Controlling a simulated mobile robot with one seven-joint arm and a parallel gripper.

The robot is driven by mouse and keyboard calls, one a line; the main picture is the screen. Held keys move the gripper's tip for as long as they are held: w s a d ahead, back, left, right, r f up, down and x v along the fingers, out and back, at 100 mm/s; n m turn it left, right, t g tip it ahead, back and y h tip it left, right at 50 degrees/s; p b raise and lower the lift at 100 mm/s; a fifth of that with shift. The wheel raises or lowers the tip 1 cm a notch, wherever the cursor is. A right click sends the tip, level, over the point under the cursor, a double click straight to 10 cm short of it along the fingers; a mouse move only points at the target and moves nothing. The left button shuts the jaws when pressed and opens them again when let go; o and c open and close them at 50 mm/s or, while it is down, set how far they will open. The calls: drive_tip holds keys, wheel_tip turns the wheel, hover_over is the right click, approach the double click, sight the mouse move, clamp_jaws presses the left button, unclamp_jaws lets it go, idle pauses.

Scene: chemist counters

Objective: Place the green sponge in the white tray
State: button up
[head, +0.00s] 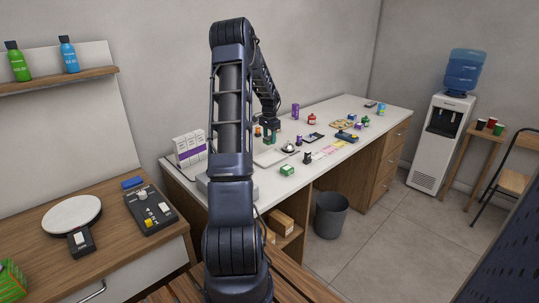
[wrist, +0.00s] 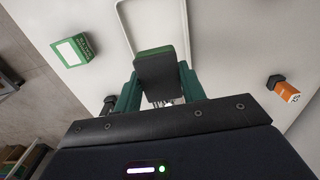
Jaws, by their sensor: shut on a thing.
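My gripper (wrist: 160,88), with green fingers, is shut on the green sponge (wrist: 155,68). The sponge shows a dark face and a green edge. In the head view, my gripper (head: 269,138) is low above the white counter near the white tray (head: 270,158). The sponge cannot be made out clearly there. In the wrist view, the tray's rim (wrist: 124,25) runs beyond and around the sponge. Whether the sponge touches the tray floor cannot be told.
A green and white box (wrist: 73,50) and an orange bottle (wrist: 287,91) stand on either side of the tray. A green box (head: 287,170) sits near the counter's front edge. White and purple boxes (head: 190,148) stand at the left. A grey bin (head: 330,215) is on the floor.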

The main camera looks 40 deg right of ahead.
sight(270, 159)
drive_tip(key=shift+f, duration=4.65)
drive_tip(key=shift+f, duration=0.15)
drive_tip(key=o, duration=0.9)
drive_tip(key=shift+o, duration=0.2)
